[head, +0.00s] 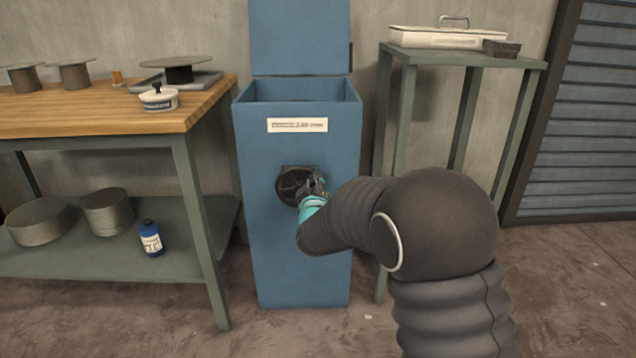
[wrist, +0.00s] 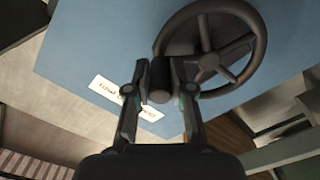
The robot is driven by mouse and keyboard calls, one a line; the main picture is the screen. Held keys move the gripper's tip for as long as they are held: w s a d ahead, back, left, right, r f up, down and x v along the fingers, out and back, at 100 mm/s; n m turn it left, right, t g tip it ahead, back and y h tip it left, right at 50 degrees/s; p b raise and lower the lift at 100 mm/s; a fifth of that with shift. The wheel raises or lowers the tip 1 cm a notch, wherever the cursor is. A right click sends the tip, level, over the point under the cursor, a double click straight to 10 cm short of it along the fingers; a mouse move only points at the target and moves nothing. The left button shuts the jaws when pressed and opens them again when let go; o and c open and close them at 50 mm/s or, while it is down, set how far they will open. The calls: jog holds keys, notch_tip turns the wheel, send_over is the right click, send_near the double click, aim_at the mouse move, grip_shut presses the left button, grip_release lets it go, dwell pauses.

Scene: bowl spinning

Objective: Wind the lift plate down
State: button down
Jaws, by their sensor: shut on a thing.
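A black handwheel (head: 294,185) with spokes sits on the front of a blue cabinet (head: 290,262). In the wrist view the wheel (wrist: 211,45) fills the upper right. My gripper (head: 316,188) is at the right side of the wheel in the head view. In the wrist view my gripper (wrist: 160,85) has its two fingers on either side of a dark knob (wrist: 160,80) at the wheel's rim, shut on it. The cabinet's lid stands open (head: 299,38). The lift plate is not clearly visible; the cabinet's front wall hides most of the inside.
A wooden-topped workbench (head: 100,112) stands at the left with a white lidded pot (head: 158,97) near its edge. A blue bottle (head: 151,238) and metal pans are on its lower shelf. A green stand (head: 455,57) with a white case (head: 434,38) is at the right.

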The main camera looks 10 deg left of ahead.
aim_at(300, 170)
jog(key=n, duration=0.1)
jog(key=a+r+n+p, duration=0.1)
jog(key=n+p, duration=0.1)
jog(key=shift+s+a+r+n, duration=0.2)
jog(key=shift+a+r+n, duration=0.1)
jog(key=shift+r+n, duration=0.1)
jog(key=shift+s+a+r+n+p, duration=0.15)
jog(key=shift+a+n+p, duration=0.4)
jog(key=shift+n+p, duration=0.5)
jog(key=shift+s+a+n+p, duration=0.1)
jog(key=shift+a+n+p, duration=0.35)
jog(key=shift+n, duration=0.6)
jog(key=c, duration=1)
grip_release()
jog(key=shift+a, duration=0.1)
